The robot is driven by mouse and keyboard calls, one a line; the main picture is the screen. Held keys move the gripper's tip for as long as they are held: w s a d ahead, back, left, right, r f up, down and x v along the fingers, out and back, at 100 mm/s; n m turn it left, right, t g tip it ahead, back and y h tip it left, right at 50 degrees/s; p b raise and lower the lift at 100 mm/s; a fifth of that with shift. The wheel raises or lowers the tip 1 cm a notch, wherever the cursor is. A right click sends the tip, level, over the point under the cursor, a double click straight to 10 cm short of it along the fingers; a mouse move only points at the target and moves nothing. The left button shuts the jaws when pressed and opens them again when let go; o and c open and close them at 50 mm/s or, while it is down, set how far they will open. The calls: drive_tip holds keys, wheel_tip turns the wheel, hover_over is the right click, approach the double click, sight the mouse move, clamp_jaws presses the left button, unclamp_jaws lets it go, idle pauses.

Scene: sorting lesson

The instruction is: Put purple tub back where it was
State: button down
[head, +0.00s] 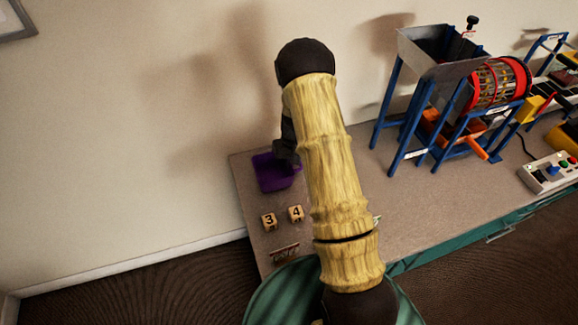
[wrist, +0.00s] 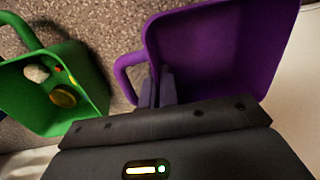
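The purple tub (head: 272,176) is at the far left corner of the tabletop in the head view. My gripper (head: 287,152) is at its right rim, partly behind my arm. In the wrist view the purple tub (wrist: 225,50) appears empty where its inside shows, with its handle on the left. The fingers of my gripper (wrist: 158,88) are close together at the tub's wall beside the handle, one on each side, and look shut on it. I cannot tell whether the tub touches the table.
A green tub (wrist: 85,85) holding several small items is left of the purple tub in the wrist view. Wooden number blocks (head: 269,222) (head: 296,213) stand on the tabletop (head: 350,150) in front. A blue-framed sorting machine (head: 440,90) and a button box (head: 550,172) are right.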

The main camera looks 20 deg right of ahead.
drive_tip(key=shift+f, duration=0.9)
drive_tip(key=shift+f, duration=0.15)
drive_tip(key=c, duration=1.7)
unclamp_jaws()
drive_tip(key=r, duration=0.8)
drive_tip(key=d+r, duration=0.1)
drive_tip(key=r, duration=0.3)
drive_tip(key=shift+r, duration=0.15)
